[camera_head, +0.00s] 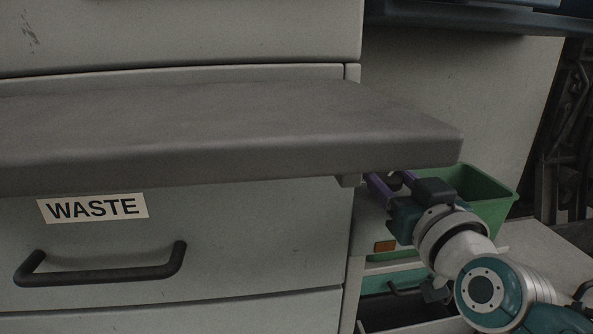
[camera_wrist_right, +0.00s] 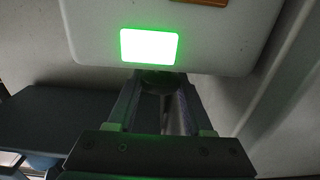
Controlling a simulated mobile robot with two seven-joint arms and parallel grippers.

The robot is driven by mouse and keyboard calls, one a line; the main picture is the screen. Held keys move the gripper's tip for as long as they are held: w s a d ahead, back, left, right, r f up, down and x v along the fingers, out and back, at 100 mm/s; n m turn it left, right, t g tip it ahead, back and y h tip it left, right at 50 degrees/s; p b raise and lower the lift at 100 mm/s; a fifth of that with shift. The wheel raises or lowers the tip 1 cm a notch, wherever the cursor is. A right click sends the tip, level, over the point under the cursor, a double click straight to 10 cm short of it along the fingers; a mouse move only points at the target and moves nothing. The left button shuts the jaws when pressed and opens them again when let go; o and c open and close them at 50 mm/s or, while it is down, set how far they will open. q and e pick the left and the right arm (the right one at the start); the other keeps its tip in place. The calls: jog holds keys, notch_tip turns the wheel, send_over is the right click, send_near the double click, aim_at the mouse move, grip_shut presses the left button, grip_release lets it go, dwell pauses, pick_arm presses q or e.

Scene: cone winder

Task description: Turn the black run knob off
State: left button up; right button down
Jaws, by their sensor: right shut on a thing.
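The black run knob (camera_wrist_right: 157,82) shows in the right wrist view as a dark round shape just below a glowing green rectangle. My right gripper (camera_wrist_right: 159,92) is shut on it, with one finger on each side; the fingers hide part of the knob and its pointer direction cannot be told. In the head view my right gripper (camera_head: 386,184) reaches in beneath the end of the grey shelf, and the knob is hidden there. My left gripper is in neither view.
The lit green rectangle (camera_wrist_right: 150,46) is on a pale panel, with an orange label (camera_head: 385,246) on it. A grey shelf (camera_head: 220,125) juts out above a drawer labelled WASTE (camera_head: 230,230). A green bin (camera_head: 487,196) stands behind my right wrist.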

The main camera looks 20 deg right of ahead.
jog(key=shift+y, duration=0.3)
jog(key=n+y+b, duration=0.2)
jog(key=y, duration=0.1)
jog(key=shift+f+n, duration=0.25)
jog(key=shift+n, duration=0.05)
jog(key=n+y+b, duration=0.2)
jog(key=y+b, duration=0.1)
jog(key=b, duration=0.1)
jog(key=n+g+y+b, duration=0.1)
jog(key=n+y+b, duration=0.1)
jog(key=y+b, duration=0.2)
jog(key=shift+d+f+n+b, duration=0.1)
jog(key=shift+n+b, duration=0.2)
jog(key=shift+b, duration=0.4)
jog(key=shift+r+n+g+y+b, duration=0.25)
jog(key=shift+n+g+y+b, duration=0.45)
jog(key=shift+y+b, duration=0.6)
jog(key=shift+c, duration=1.6)
grip_release()
jog(key=shift+r, duration=0.1)
jog(key=shift+s, duration=0.1)
